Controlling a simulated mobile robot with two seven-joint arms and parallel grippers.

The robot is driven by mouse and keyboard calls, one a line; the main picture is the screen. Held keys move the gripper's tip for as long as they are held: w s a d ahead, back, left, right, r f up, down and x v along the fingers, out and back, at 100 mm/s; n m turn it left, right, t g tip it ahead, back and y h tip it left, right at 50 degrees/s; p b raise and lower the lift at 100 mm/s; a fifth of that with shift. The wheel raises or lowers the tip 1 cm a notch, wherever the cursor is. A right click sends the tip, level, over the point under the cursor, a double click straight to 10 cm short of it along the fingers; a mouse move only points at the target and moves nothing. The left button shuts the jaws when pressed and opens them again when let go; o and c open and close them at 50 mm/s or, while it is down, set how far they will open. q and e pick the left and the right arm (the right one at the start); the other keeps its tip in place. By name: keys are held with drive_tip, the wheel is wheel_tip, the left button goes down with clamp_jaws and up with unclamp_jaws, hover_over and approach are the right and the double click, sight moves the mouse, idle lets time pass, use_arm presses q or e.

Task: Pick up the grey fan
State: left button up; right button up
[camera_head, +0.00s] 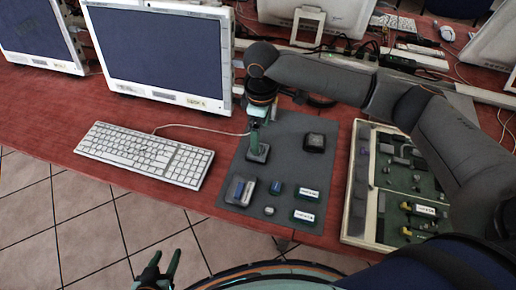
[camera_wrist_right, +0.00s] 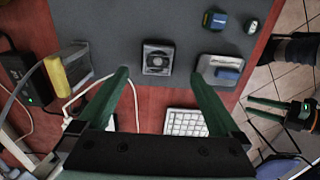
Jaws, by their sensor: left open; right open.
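The grey fan (camera_wrist_right: 158,57) is a small square block with a round dark fan face. It lies on the dark grey mat (camera_wrist_right: 108,25). In the head view the fan (camera_head: 259,154) shows just under my right gripper (camera_head: 256,138), partly covered by a finger. In the right wrist view my right gripper (camera_wrist_right: 159,76) is open and empty, its green fingertips to either side of the fan's near edge; whether they touch it I cannot tell. My left gripper (camera_head: 163,259) is open and empty in front of the table, and also shows in the wrist view (camera_wrist_right: 270,104).
A grey part with a blue block (camera_head: 241,190), a blue piece (camera_head: 277,187), white-labelled modules (camera_head: 307,194) and a dark block (camera_head: 314,142) share the mat. A keyboard (camera_head: 143,155) lies left, a tray of boards (camera_head: 358,190) right. A yellow block (camera_wrist_right: 55,72) and cables are near.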

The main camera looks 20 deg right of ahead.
drive_tip(key=f, duration=0.8)
drive_tip(key=shift+w+b, duration=0.2)
drive_tip(key=shift+b, duration=0.1)
drive_tip(key=c, duration=1.5)
drive_tip(key=shift+o, duration=0.2)
